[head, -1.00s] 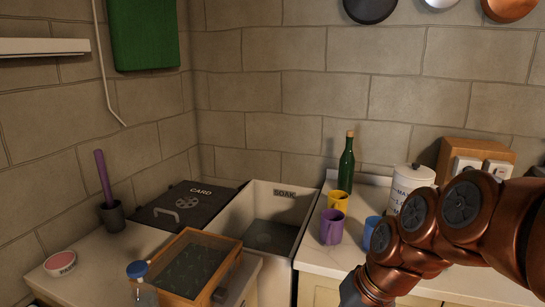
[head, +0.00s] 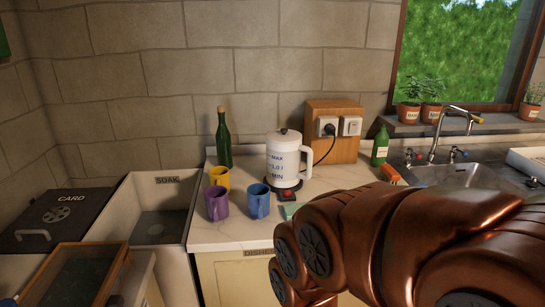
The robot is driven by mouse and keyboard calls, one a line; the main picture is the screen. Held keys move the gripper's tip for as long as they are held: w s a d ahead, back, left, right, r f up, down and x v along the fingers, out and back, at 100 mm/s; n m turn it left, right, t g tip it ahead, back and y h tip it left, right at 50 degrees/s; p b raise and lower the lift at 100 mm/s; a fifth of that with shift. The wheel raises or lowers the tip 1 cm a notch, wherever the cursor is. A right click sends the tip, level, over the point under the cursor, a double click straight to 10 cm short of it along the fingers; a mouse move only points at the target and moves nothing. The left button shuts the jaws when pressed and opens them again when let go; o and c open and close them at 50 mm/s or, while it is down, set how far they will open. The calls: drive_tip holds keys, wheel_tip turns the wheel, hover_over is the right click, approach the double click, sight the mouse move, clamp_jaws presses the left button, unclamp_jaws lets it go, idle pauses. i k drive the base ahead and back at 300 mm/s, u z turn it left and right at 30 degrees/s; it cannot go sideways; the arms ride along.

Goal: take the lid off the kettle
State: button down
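The white kettle (head: 284,164) stands upright on the counter, on a dark base with a red switch. Its lid (head: 285,132), pale with a dark knob, is on top of it. Its handle is on the right side. My copper-coloured arm reaches across the lower right of the head view, in front of the counter. My gripper is out of the picture, so its state does not show.
A yellow mug (head: 219,177), a purple mug (head: 217,204) and a blue mug (head: 258,201) stand left of the kettle. A green bottle (head: 223,141) is behind them. A wooden socket box (head: 334,128) with a plug is behind right. A sink (head: 465,175) lies right.

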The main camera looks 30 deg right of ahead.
sight(282, 135)
drive_tip(key=k, duration=0.65)
drive_tip(key=z, duration=0.6)
drive_tip(key=i, duration=1.15)
drive_tip(key=u, duration=0.65)
drive_tip(key=i, duration=0.5)
drive_tip(key=u, duration=0.55)
